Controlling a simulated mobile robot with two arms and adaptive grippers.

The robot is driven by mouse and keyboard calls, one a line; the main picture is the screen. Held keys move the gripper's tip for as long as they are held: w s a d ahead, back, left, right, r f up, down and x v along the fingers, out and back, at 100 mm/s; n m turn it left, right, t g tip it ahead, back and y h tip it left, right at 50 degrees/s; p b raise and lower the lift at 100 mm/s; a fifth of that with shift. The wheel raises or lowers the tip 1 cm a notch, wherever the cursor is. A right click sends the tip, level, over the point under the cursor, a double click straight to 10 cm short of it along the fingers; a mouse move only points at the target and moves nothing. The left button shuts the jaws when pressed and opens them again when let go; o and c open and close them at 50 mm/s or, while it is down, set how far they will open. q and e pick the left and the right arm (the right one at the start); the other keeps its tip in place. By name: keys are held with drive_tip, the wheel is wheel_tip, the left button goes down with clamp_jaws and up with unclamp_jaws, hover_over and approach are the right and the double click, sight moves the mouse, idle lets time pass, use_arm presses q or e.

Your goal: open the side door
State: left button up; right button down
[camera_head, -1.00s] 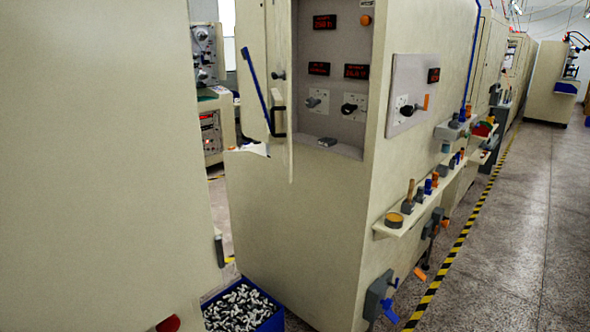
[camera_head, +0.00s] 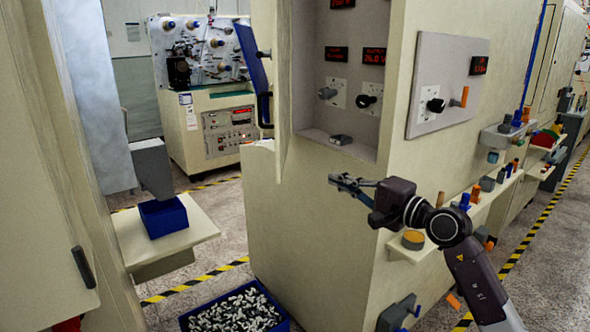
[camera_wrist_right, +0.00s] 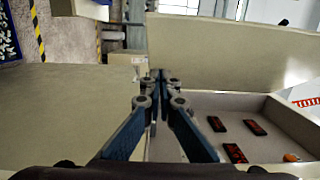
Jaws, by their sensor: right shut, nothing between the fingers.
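A cream door panel (camera_head: 284,85) stands swung out, nearly edge-on, at the left side of the recess in the middle machine. A black handle (camera_head: 264,112) and a blue bar (camera_head: 252,55) show beside it. Another cream panel (camera_head: 45,190) with a dark handle (camera_head: 83,267) is at the far left; I cannot tell which panel the task calls the side door. My right gripper (camera_head: 338,182) is shut and empty in front of the machine, below the recess. In the right wrist view its fingers (camera_wrist_right: 160,85) meet, with a cream panel (camera_wrist_right: 220,50) beyond. My left gripper is out of view.
A blue bin of metal parts (camera_head: 235,308) stands on the floor below. A shelf with a blue box (camera_head: 165,217) projects at left. Knobs (camera_head: 435,105) and a tool ledge (camera_head: 465,215) project from the machine's right side. The aisle at right is clear.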

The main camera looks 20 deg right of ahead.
drive_tip(key=w+a+p, duration=0.5)
drive_tip(key=w+a, duration=0.3)
drive_tip(key=w, duration=0.2)
drive_tip(key=shift+a, duration=0.15)
